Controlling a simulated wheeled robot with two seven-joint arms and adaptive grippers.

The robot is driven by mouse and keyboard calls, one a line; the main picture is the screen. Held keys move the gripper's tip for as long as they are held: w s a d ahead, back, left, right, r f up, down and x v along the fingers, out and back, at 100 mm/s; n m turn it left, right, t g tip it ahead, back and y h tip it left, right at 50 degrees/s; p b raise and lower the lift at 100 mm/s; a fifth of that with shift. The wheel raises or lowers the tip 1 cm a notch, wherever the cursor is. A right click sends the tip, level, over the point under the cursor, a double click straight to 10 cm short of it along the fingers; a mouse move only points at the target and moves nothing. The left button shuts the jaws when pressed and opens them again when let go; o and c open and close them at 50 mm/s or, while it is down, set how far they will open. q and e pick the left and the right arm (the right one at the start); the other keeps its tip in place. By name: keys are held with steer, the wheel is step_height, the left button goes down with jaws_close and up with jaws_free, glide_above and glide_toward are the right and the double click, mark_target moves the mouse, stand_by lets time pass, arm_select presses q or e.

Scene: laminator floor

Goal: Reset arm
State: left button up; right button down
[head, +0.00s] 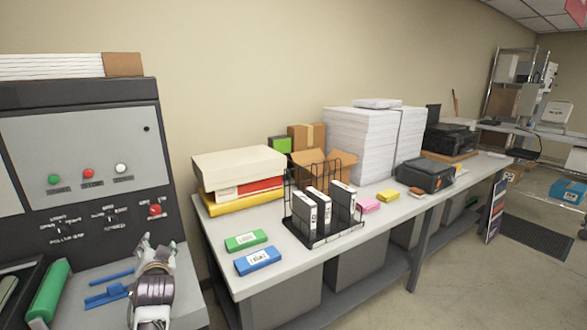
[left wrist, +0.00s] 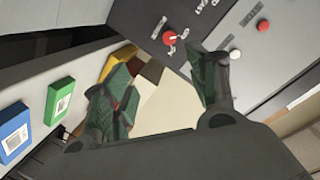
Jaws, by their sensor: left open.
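My left gripper (head: 158,246) shows at the lower left of the head view, in front of the grey machine (head: 88,150) and above its light bed, left of the table. Its fingers point up and away, spread apart with nothing between them. In the left wrist view the two dark green-padded fingers (left wrist: 165,85) are also apart and empty. Beyond them are the machine's panel and a cream-coloured surface. My right gripper is in neither view.
A long grey table (head: 222,225) holds a green box (head: 246,241), a blue box (head: 257,260), a wire rack of binders (head: 322,212), stacked paper (head: 365,140) and a printer (head: 449,138). A green roller (head: 48,292) and blue pieces (head: 106,296) lie left of my gripper.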

arm_select(q)
steer(key=s+d+f+g+h, duration=0.3)
steer(key=s+d+f, duration=0.35)
steer(key=s, duration=0.45)
steer(key=s+d+f+g+h, duration=0.2)
steer(key=s+d+f+g, duration=0.2)
steer(key=s+d+f, duration=0.5)
steer(key=s+d+f+g+h, duration=0.3)
steer(key=s+f, duration=0.4)
steer(key=s, duration=0.6)
step_height(320, 180, down, 29)
steer(key=s+g+p, duration=0.2)
steer(key=s+p, duration=0.1)
steer(key=p, duration=0.2)
steer(key=s+a+f+p, duration=0.2)
steer(key=s+f, duration=0.5)
steer(key=s, duration=0.3)
steer(key=s+a+f+g+p, duration=0.1)
steer(key=s+a+f+p, duration=0.1)
steer(key=s+f, duration=0.5)
steer(key=s, duration=0.4)
steer(key=shift+s+a, duration=0.2)
steer(key=shift+s, duration=0.1)
steer(key=shift+s+f, duration=0.1)
